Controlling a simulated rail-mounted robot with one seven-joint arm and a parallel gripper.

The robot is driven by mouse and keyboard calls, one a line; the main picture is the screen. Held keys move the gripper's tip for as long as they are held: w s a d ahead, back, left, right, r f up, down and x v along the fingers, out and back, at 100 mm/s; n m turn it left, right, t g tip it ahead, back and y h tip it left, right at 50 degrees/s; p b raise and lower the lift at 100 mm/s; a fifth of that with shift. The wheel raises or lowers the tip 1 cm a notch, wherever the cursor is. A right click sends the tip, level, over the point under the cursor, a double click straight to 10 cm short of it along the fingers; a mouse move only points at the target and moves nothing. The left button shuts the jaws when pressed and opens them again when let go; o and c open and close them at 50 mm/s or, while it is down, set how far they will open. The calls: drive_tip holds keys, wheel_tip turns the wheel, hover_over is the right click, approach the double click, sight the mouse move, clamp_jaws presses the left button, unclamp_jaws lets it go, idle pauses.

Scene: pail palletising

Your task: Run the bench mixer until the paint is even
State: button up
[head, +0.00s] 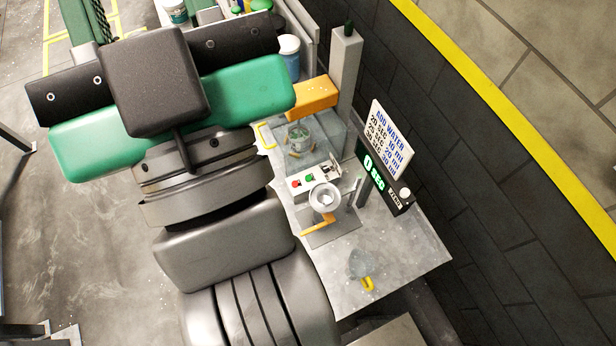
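The bench mixer has an orange head (311,96) on a grey upright post (345,75) at the back of the bench. Below the head, a pail (299,139) stands on a grey base; I cannot make out the evenness of its paint. A control box (308,182) with a red button (296,184) and a green button (309,178) sits in front of the pail. I cannot tell whether the mixer is running. My gripper is not visible; my arm's links fill the left and centre and hide the bench's left side.
A timer (374,172) reads 0 SEC below an "ADD WATER" sign (387,140). A clear jug (359,264) with a yellow handle stands on the bench (415,258). A white-lidded pail (289,57) is behind.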

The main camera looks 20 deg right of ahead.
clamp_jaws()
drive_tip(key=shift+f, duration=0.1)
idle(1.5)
